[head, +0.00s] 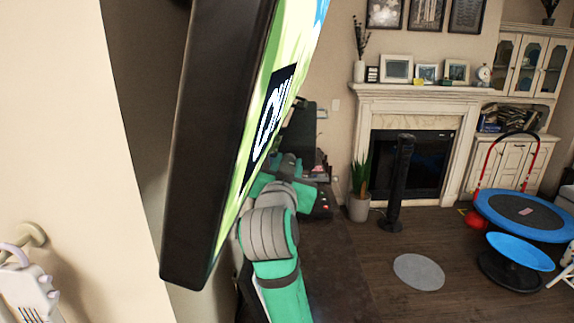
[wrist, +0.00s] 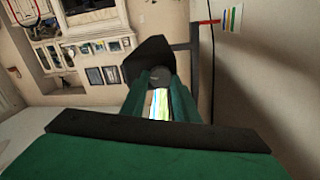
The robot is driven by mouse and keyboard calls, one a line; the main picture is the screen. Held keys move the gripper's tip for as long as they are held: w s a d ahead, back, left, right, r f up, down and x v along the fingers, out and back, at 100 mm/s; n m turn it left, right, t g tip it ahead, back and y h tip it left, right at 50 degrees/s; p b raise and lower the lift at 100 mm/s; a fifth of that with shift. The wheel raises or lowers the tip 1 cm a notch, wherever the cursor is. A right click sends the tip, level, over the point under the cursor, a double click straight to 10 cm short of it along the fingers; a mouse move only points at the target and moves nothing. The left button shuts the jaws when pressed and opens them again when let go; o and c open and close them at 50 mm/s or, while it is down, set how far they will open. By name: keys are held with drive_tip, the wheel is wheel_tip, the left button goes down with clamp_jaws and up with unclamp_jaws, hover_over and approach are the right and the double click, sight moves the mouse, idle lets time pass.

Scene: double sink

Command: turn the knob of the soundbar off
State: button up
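In the wrist view, a dark block (wrist: 149,52), which looks like the end of the soundbar, stands just beyond my fingertips. A small round grey part (wrist: 155,77) on its face, probably the knob, lies between the tips of my gripper (wrist: 157,82). The two green fingers are apart, with a bright strip of screen showing between them. I cannot tell whether they touch or press on the round part. In the head view my green and grey arm reaches behind the right edge of a large screen, and the fingertips and knob are hidden.
The large screen with a thick dark frame (head: 212,140) stands close in front, at left in the head view. A black tower (head: 398,185), a fireplace (head: 412,165) and a blue trampoline (head: 526,210) are farther back.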

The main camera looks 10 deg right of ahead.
drive_tip(key=shift+n, duration=0.4)
drive_tip(key=n, duration=0.5)
drive_tip(key=shift+n, duration=0.4)
drive_tip(key=n, duration=1)
drive_tip(key=shift+a+f+n, duration=0.1)
drive_tip(key=shift+n, duration=2)
drive_tip(key=shift+f, duration=0.1)
drive_tip(key=o, duration=1)
drive_tip(key=shift+w, duration=0.1)
drive_tip(key=shift+o, duration=0.2)
drive_tip(key=shift+a, duration=0.15)
